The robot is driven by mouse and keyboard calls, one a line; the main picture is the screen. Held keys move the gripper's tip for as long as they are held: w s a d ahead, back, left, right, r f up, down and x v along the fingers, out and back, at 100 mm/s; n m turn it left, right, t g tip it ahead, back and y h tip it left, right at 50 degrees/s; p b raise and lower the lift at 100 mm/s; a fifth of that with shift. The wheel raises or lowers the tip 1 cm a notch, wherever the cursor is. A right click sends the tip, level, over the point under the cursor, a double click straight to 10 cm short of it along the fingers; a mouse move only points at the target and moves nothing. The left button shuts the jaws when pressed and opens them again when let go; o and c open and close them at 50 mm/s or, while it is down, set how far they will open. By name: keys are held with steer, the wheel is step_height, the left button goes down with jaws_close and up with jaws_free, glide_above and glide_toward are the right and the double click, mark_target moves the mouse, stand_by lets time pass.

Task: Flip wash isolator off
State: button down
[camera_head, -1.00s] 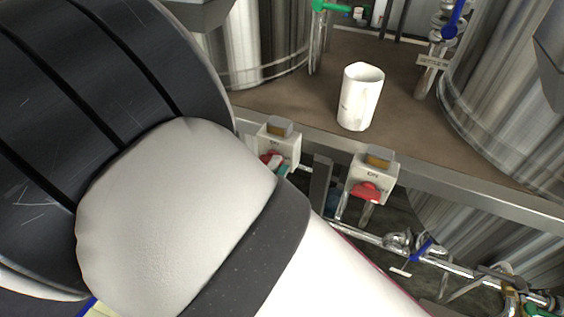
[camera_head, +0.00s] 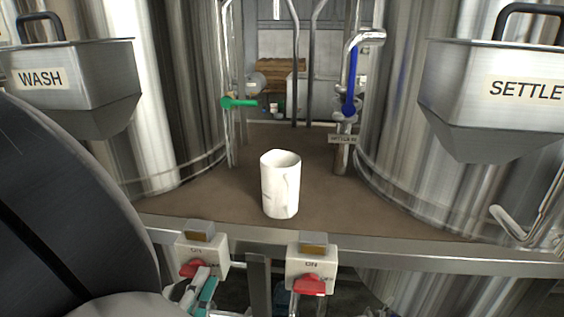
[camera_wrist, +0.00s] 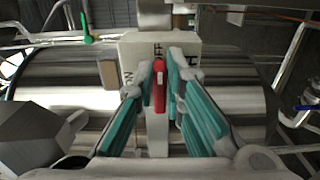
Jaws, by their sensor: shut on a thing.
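The left isolator box (camera_head: 215,252), below the hopper labelled WASH (camera_head: 75,85), is pale with ON on its face and a red handle (camera_head: 194,269). My gripper (camera_head: 203,285) is at this handle, seen partly at the lower left. In the wrist view, the teal fingers of my gripper (camera_wrist: 160,84) are closed on the red handle (camera_wrist: 159,92), one on each side. The handle lies in line with the partly hidden OFF lettering (camera_wrist: 158,50) on the box (camera_wrist: 190,45). The ON lettering (camera_wrist: 128,79) is to its left.
A second isolator box (camera_head: 311,262) with a red handle stands close to the right on the same rail (camera_head: 440,255). Metal tanks rise on both sides.

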steer(key=c, duration=1.7)
jaws_free()
steer(key=shift+o, duration=0.2)
steer(key=s, duration=0.7)
steer(key=shift+s+a, duration=0.35)
